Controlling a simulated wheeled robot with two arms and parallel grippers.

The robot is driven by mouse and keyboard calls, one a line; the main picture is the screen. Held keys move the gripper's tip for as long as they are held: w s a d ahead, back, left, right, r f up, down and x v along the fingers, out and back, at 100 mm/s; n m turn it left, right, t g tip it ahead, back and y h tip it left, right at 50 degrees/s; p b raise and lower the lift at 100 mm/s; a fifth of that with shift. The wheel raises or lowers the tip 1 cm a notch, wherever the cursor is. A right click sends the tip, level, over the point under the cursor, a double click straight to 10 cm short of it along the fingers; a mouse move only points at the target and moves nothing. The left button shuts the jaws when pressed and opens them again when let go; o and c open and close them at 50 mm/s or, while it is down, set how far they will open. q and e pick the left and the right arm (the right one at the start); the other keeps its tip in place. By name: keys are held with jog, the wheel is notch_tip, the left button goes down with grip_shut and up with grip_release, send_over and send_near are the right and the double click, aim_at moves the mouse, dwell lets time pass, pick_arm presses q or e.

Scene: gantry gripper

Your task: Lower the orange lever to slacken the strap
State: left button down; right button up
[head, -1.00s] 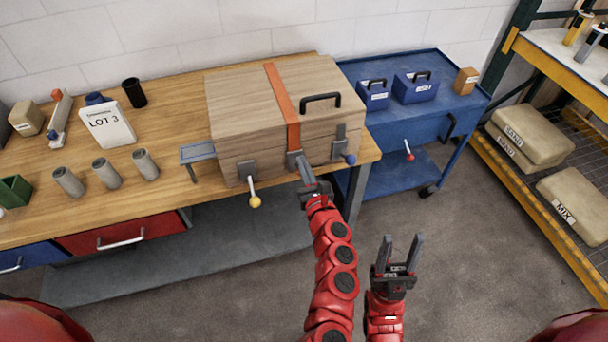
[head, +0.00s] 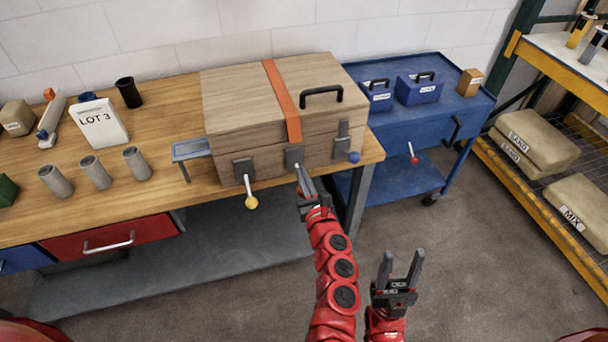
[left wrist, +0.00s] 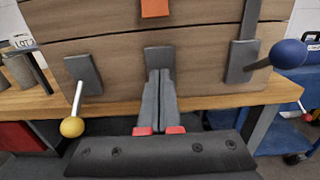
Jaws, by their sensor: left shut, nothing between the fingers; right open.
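A wooden box (head: 235,105) stands on the workbench with an orange strap (head: 283,100) over its lid. The closed fingers show in the left wrist view (left wrist: 160,75), covering the bracket's lower part. I see no orange lever; one may be hidden behind the fingers. A yellow-knobbed lever (head: 250,192) hangs at left, and a blue-knobbed lever (head: 354,157) is at right. My right gripper (head: 396,275) is open and empty.
A blue trolley (head: 420,120) with a red-knobbed lever (head: 413,155) stands right of the workbench (head: 165,95). A shelf with sacks is far right. The floor in front is clear.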

pick_arm(q)
jog(key=r+v, duration=0.1)
jog(key=v, duration=0.8)
jog(key=shift+r, duration=0.15)
jog(key=shift+d, duration=0.2)
dwell(0.4)
